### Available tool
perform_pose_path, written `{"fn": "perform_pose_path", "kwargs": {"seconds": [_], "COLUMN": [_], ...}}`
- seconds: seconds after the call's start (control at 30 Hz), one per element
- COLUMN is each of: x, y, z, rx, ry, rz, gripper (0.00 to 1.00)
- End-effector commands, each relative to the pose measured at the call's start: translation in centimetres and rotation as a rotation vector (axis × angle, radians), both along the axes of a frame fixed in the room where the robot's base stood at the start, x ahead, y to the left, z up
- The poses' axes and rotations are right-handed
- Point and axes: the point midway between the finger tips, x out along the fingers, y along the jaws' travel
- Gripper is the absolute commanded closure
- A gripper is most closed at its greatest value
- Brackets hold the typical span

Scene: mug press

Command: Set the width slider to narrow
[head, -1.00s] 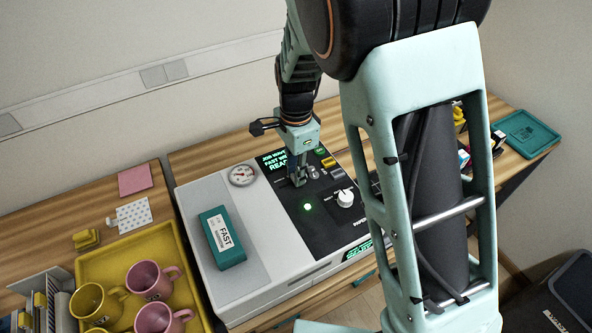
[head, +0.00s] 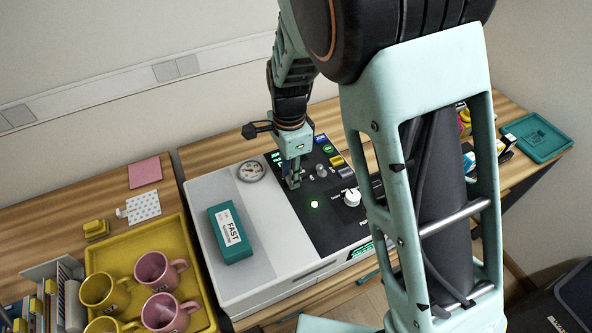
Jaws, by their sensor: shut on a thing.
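The press (head: 262,255) is a pale grey machine with a black control panel (head: 335,228) on its right part. My gripper (head: 293,183) points down at the panel's left edge, just right of the round gauge (head: 251,171). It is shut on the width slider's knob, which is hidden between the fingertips. The slider's track and its narrow and wide marks are too small or covered to read.
The panel also carries a white dial (head: 352,197), a lit green lamp (head: 314,204) and several small buttons. A teal FAST box (head: 229,233) lies on the press's left part. A yellow tray (head: 196,256) of mugs stands left. My arm blocks the right side.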

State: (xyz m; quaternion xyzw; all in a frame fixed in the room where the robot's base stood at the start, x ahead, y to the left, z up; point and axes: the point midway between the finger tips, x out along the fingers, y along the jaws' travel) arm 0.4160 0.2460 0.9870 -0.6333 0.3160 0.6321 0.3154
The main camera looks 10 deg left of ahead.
Motion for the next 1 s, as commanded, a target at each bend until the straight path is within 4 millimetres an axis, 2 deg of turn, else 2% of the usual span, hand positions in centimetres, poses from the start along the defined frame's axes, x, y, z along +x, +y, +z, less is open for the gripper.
{"fn": "perform_pose_path", "kwargs": {"seconds": [0.03,0.07,0.2,0.23,0.57,0.67,1.0], "x": [-0.2,-0.2,-0.2,-0.2,-0.1,-0.1,0.0], "y": [0.4,0.4,0.4,0.3,0.2,0.3,0.3], "z": [0.1,0.1,0.0,0.0,0.5,1.7,8.8], "rx": [0.005,0.006,0.005,0.005,0.004,0.006,0.007], "ry": [0.003,0.003,0.003,0.003,0.002,-0.001,-0.001], "rz": [0.002,0.002,0.002,0.002,0.002,0.003,0.002], "gripper": [1.0,0.81,0.65,0.64,0.64,0.64,0.64]}}
